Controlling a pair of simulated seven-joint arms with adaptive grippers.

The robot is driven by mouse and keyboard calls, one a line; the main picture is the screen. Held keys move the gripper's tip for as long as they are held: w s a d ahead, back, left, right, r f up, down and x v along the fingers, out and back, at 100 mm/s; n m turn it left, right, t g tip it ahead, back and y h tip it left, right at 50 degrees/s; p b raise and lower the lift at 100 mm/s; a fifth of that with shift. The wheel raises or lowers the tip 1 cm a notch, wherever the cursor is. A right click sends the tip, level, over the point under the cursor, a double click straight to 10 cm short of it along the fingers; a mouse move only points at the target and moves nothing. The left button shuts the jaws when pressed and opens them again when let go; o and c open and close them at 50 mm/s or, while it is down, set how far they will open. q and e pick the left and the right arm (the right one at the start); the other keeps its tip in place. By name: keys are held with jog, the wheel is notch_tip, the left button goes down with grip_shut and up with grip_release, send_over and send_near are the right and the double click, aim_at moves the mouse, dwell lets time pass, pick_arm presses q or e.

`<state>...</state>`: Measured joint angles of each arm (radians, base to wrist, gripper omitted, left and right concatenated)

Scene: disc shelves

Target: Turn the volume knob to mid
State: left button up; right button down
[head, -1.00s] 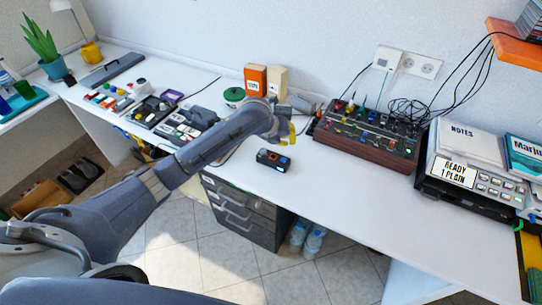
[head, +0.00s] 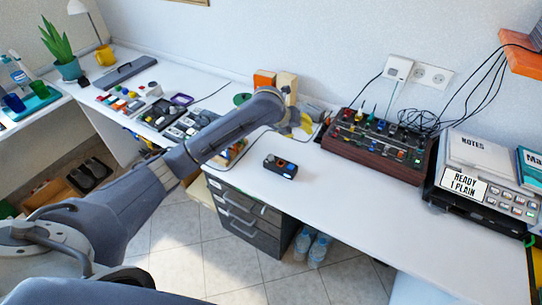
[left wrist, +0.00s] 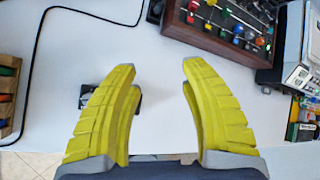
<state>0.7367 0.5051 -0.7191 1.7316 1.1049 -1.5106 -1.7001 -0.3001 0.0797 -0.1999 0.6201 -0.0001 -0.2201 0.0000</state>
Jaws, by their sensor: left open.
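A brown-sided control box (head: 375,148) with many coloured knobs stands at the back of the desk, and part of it shows at the top of the left wrist view (left wrist: 225,32). I cannot tell which knob is the volume knob. My right gripper is not in view.
A display unit (head: 480,190) reading "READY 1 PLAIN" stands right of the control box. Cartons (head: 287,84) stand behind my left arm. Several small devices (head: 160,112) sit further left. The white desk front (head: 370,215) is clear. Black cables lie behind the box.

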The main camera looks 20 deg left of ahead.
pick_arm(q)
notch_tip(320, 180, up, 4)
jog(key=w+n, duration=0.1)
jog(key=w, duration=0.1)
jog(key=n+g+y, duration=0.4)
jog(key=n+g, duration=0.3)
jog(key=n, duration=2.5)
send_over(271, 155)
notch_tip(271, 155, down, 18)
jog(key=shift+s+r, duration=0.1)
jog(key=shift+s, duration=0.05)
jog(key=shift+c, duration=0.5)
